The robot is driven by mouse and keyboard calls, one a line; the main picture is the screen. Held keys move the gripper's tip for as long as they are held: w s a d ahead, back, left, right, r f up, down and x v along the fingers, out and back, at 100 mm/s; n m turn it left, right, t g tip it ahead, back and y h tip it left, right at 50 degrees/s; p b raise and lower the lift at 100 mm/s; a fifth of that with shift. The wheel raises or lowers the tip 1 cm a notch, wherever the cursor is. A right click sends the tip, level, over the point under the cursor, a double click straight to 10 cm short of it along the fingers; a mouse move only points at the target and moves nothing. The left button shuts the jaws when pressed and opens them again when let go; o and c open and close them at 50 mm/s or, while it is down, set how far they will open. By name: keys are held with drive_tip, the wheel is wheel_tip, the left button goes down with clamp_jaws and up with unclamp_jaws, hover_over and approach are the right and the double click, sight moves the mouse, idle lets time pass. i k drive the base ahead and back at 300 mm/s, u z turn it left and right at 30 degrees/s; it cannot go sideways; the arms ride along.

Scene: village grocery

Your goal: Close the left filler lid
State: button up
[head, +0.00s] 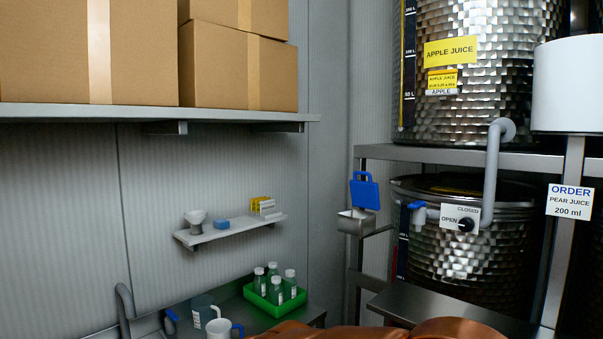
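A blue lid (364,191) with a handle-like top stands raised and slightly tilted above a small metal filler box (356,223). The box is mounted on the left side of the steel rack, and its top looks uncovered. I take this blue lid to be the left filler lid, as no other filler lid is visible. My gripper is not in view. Copper-coloured parts of my arm show only along the bottom edge, below and to the right of the filler.
A steel tank with a valve (466,225) stands right of the filler, under a grey pipe (492,170). A steel shelf (440,305) juts out below. A green crate (258,298) with several bottles and mugs stand lower left. Open space lies left of the filler.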

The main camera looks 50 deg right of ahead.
sight(364, 195)
drive_tip(key=i, duration=0.7)
drive_tip(key=z, duration=1)
drive_tip(key=i, duration=0.55)
drive_tip(key=z, duration=0.65)
